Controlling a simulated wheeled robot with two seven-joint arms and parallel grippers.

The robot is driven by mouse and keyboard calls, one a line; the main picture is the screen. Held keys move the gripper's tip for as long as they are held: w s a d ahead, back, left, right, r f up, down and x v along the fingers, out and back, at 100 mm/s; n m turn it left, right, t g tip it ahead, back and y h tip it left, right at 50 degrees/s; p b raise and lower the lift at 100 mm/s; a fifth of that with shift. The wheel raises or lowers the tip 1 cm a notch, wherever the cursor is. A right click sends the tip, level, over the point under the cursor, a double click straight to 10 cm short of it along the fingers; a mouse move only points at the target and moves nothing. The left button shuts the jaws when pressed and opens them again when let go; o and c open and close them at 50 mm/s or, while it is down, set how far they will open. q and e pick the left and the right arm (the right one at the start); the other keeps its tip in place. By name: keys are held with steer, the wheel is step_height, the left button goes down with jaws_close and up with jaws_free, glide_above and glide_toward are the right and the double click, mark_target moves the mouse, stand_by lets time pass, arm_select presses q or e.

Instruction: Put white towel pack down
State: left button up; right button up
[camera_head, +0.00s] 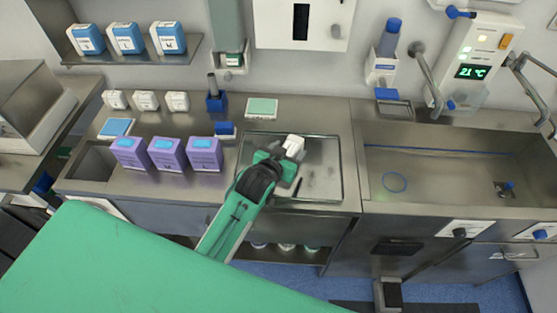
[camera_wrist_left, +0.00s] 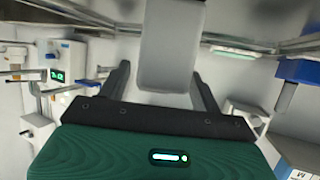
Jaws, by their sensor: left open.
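A small white pack (camera_head: 294,143), which looks like the white towel pack, is at the tip of my left gripper (camera_head: 285,160) in the head view. It is over the back of the metal tray (camera_head: 322,184); I cannot tell if it touches the tray. My left gripper is open. In the left wrist view, a pale block (camera_wrist_left: 172,50), likely the same pack, shows between the two spread fingers (camera_wrist_left: 162,90). The finger on its left is apart from it; contact on the right is unclear. My right gripper is not in view.
Three white packs (camera_head: 145,100) stand at the back left of the counter, behind three purple boxes (camera_head: 163,154). A pale green pack (camera_head: 261,108) lies behind the tray. A sink (camera_head: 440,175) is on the right. A green surface (camera_head: 120,265) fills the lower left.

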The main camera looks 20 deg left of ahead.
arm_select(q)
steer(key=b+v, duration=0.2)
steer(key=v, duration=0.9)
steer(key=shift+r, duration=0.1)
steer(key=s+a+f+g+y, duration=0.1)
steer(key=s+a+f+g, duration=0.3)
steer(key=s, duration=0.6)
steer(key=s+a+f+g, duration=0.1)
steer(key=s+f+g, duration=0.55)
steer(key=s, duration=0.25)
step_height(320, 180, down, 31)
steer(key=s+m, duration=0.1)
steer(key=s+a+f+g, duration=0.1)
steer(key=s+f, duration=0.8)
steer(key=f, duration=0.1)
steer(key=s+a+f+g, duration=0.1)
steer(key=s+a+f, duration=0.1)
steer(key=s+f, duration=0.8)
steer(key=shift+s+a, duration=0.15)
steer(key=shift+a, duration=0.2)
